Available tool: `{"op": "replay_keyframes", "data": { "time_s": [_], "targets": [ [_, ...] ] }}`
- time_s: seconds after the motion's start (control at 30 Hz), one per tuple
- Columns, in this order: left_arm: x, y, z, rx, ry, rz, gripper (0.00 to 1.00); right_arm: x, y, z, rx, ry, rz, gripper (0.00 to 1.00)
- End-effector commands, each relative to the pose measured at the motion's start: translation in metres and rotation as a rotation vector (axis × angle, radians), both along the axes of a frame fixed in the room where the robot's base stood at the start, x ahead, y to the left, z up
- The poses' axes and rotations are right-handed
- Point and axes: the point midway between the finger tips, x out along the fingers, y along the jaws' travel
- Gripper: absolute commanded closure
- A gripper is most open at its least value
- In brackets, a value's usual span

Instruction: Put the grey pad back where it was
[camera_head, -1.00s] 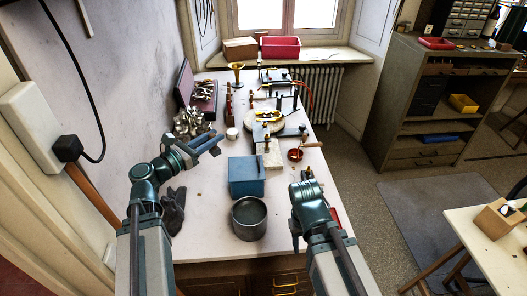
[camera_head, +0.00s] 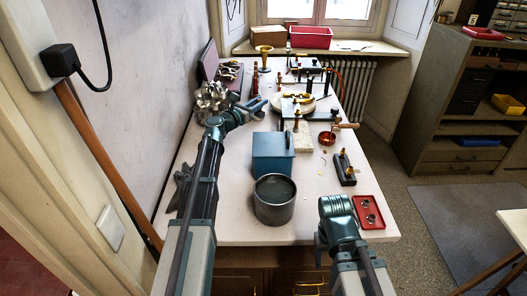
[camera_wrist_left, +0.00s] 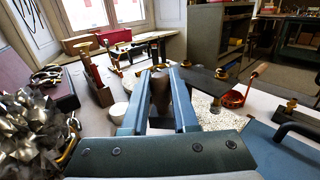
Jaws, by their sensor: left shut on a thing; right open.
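My left gripper (camera_head: 257,106) is over the left middle of the bench, beyond the blue box. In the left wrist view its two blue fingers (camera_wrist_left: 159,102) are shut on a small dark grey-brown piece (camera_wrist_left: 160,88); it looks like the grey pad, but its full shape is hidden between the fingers. My right gripper (camera_head: 322,246) hangs low at the bench's front, right of the grey pot; its fingers are mostly hidden under the wrist. It is open, and no thing shows in it.
A blue box (camera_head: 272,158) and a grey pot (camera_head: 274,203) stand at front centre. Crumpled metal pieces (camera_head: 213,100) lie left of my left gripper. A copper pan (camera_head: 327,139), a black block (camera_head: 345,169) and a red tray (camera_head: 368,212) are on the right. A round pale disc (camera_head: 292,106) lies further back.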

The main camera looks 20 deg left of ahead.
Motion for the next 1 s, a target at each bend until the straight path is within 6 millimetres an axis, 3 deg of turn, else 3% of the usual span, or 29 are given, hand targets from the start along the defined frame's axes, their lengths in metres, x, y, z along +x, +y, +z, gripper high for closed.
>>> {"op": "replay_keyframes", "data": {
  "time_s": [0.03, 0.1, 0.3, 0.57, 1.0],
  "targets": [
    [0.019, 0.000, -0.019, 0.000, 0.000, 0.008, 1.00, 0.000, 0.000, -0.019, 0.000, 0.000, 0.000, 0.43],
    [0.033, -0.001, -0.028, 0.000, 0.000, 0.021, 1.00, 0.000, 0.000, -0.028, 0.000, 0.000, 0.000, 0.43],
    [0.053, -0.002, -0.039, 0.000, 0.000, 0.042, 1.00, 0.000, 0.000, -0.039, 0.000, 0.000, 0.000, 0.43],
    [0.055, -0.003, -0.042, 0.000, 0.000, 0.045, 1.00, 0.000, 0.000, -0.042, 0.000, 0.000, 0.000, 0.43],
    [0.055, -0.003, -0.101, 0.000, 0.000, 0.045, 1.00, 0.000, 0.000, -0.101, 0.000, 0.000, 0.000, 0.43]
  ]
}}
